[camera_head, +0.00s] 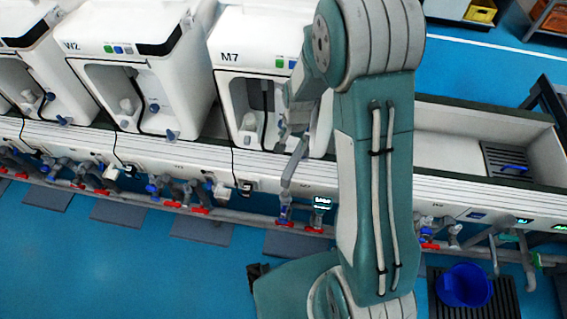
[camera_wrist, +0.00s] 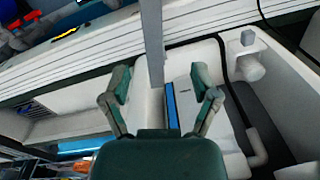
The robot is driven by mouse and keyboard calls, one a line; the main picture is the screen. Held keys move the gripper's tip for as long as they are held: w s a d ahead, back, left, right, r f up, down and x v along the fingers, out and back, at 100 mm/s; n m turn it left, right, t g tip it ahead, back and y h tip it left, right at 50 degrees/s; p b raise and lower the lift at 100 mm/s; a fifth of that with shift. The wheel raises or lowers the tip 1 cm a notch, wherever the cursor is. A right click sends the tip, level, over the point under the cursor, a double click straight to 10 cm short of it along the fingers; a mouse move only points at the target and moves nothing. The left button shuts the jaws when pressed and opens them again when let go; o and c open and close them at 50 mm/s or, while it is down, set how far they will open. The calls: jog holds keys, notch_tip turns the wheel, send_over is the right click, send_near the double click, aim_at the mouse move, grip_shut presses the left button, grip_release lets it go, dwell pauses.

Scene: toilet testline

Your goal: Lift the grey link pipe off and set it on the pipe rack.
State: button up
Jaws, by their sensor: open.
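The grey link pipe (camera_head: 290,178) stands roughly upright in front of machine M7, above a blue-and-red valve fitting on the bench front. In the wrist view the grey pipe (camera_wrist: 152,35) comes down from the top edge towards the space between my fingers. My gripper (camera_wrist: 160,85) is open, with one finger on each side of the pipe's lower visible end. I cannot tell whether a finger touches it. In the head view my gripper (camera_head: 297,125) is at the pipe's upper end, partly hidden by my arm. I cannot make out the pipe rack for certain.
White machines M7 (camera_head: 258,52) and W2 (camera_head: 140,55) stand along the bench. Pipes with red and blue valves run below its front edge. A trough (camera_head: 455,135) with a dark grate lies right of my arm. A blue bucket (camera_head: 463,285) stands on the floor at right.

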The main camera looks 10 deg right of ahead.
aim_at(292, 160)
jog(key=shift+w+a+f, duration=0.1)
jog(key=shift+f, duration=0.3)
jog(key=f, duration=0.2)
jog(key=d+f, duration=0.1)
jog(key=f, duration=0.1)
jog(key=shift+d+f, duration=0.2)
jog(key=shift+f, duration=0.15)
jog(key=f, duration=0.3)
jog(key=a+f, duration=0.1)
jog(key=f, duration=0.1)
jog(key=shift+d+f, duration=0.15)
jog(key=shift+f, duration=0.1)
jog(key=shift+d, duration=0.3)
jog(key=shift+a, duration=0.1)
jog(key=c, duration=1.1)
jog(key=shift+a, duration=0.15)
